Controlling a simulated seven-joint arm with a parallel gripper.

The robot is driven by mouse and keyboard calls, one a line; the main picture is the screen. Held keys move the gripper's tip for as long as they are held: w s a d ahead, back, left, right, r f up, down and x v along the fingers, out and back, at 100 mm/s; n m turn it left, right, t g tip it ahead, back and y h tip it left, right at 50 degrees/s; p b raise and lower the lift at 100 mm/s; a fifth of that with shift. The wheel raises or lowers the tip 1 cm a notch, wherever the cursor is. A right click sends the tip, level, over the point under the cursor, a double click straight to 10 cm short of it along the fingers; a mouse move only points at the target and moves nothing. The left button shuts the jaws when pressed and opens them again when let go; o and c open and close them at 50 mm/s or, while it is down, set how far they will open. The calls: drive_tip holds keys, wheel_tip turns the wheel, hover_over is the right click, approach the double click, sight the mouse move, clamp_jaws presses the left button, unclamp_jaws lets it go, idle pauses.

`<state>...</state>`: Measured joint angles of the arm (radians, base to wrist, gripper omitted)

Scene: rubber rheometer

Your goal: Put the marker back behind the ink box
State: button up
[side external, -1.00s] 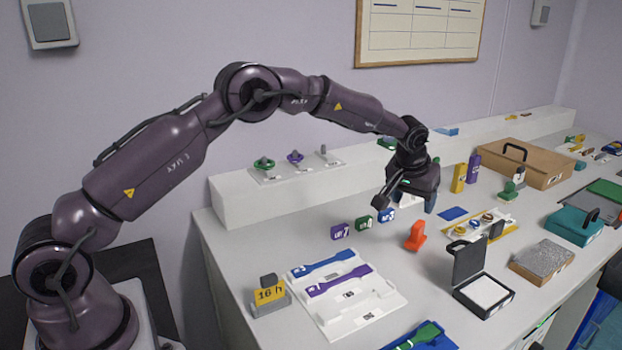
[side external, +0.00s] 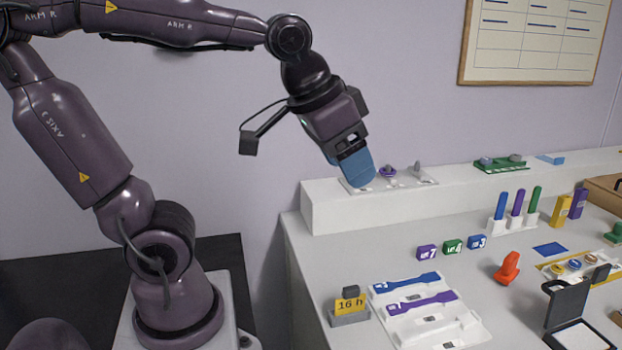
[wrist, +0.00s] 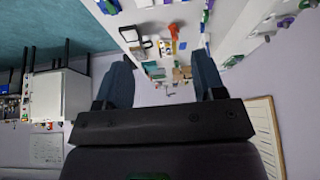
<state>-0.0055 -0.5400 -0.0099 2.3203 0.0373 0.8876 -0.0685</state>
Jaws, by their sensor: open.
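Three upright markers, blue (side external: 501,206), purple (side external: 518,203) and green (side external: 535,200), stand in white holders on the bench. An open black case with a white pad (side external: 580,338) lies at the lower right, cut off by the picture edge. A yellow box (side external: 561,211) and a purple box (side external: 578,203) stand right of the markers. My gripper (side external: 357,178), blue-fingered, is in front of the left end of the raised back ledge, far left of the markers. In the wrist view my gripper (wrist: 164,58) is open, with no held object visible.
The white back ledge (side external: 350,212) carries a plate with knobs (side external: 388,172), partly hidden by my gripper. Small numbered blocks (side external: 452,246), an orange stamp-like piece (side external: 507,268) and a white tray (side external: 450,335) occupy the bench. A "16 h" sign (side external: 350,306) stands near the left edge.

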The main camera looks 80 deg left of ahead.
drive_tip(key=shift+m, duration=0.3)
drive_tip(key=s, duration=0.1)
drive_tip(key=s+f, duration=0.1)
drive_tip(key=s, duration=0.1)
drive_tip(key=s+f, duration=0.1)
drive_tip(key=s, duration=0.1)
drive_tip(key=shift+d+f, duration=0.2)
